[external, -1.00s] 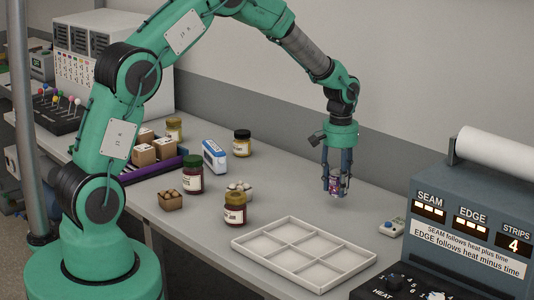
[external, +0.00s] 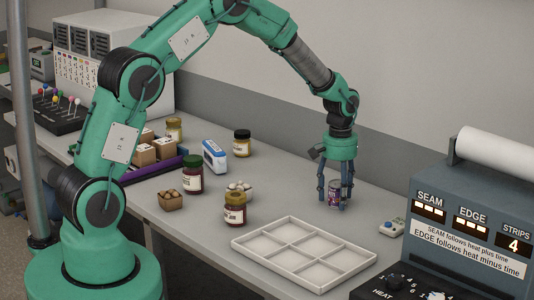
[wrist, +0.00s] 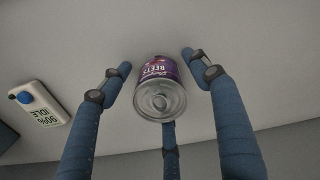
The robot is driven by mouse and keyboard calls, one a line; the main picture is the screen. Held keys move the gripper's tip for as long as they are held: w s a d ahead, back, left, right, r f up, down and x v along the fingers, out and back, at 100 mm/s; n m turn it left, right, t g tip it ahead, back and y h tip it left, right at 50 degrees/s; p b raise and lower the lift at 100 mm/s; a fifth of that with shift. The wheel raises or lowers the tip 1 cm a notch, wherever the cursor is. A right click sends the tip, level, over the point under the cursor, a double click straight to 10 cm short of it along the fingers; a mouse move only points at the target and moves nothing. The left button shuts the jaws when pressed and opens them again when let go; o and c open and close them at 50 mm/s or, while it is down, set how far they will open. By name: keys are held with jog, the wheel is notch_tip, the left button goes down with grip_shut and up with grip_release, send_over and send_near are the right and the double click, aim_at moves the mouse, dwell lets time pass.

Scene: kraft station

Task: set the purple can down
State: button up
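The purple can (external: 334,193) has a label that reads BEETS and a bare metal lid. It stands upright on the grey counter, between the fingers of my gripper (external: 335,203). In the wrist view the can (wrist: 160,92) shows its lid towards me. The three blue fingers of my gripper (wrist: 160,80) are spread around it, with gaps visible between the left and right fingertips and the can. My gripper is open.
A white divided tray (external: 272,264) lies in front of the can. A small device with a blue button (external: 392,228) sits to its right, near the control box (external: 470,225). Several jars, including one with a yellow lid (external: 235,208), stand to the left. Counter around the can is clear.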

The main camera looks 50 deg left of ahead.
jog(key=shift+r, duration=0.1)
notch_tip(320, 180, up, 12)
jog(key=shift+r+p, duration=0.1)
jog(key=shift+p, duration=1.05)
jog(key=shift+r, duration=0.2)
notch_tip(320, 180, up, 11)
jog(key=m+t, duration=0.1)
send_over(337, 183)
jog(key=s+a, duration=0.1)
jog(key=s, duration=0.5)
jog(key=s+a+r+m+t, duration=0.1)
jog(key=s+a+r+t, duration=0.1)
jog(key=s+r, duration=1)
jog(key=s+a+r+m+t, duration=0.2)
jog(key=s+m, duration=0.1)
jog(key=s, duration=2.5)
jog(key=shift+r+t, duration=0.15)
jog(key=shift+t, duration=0.15)
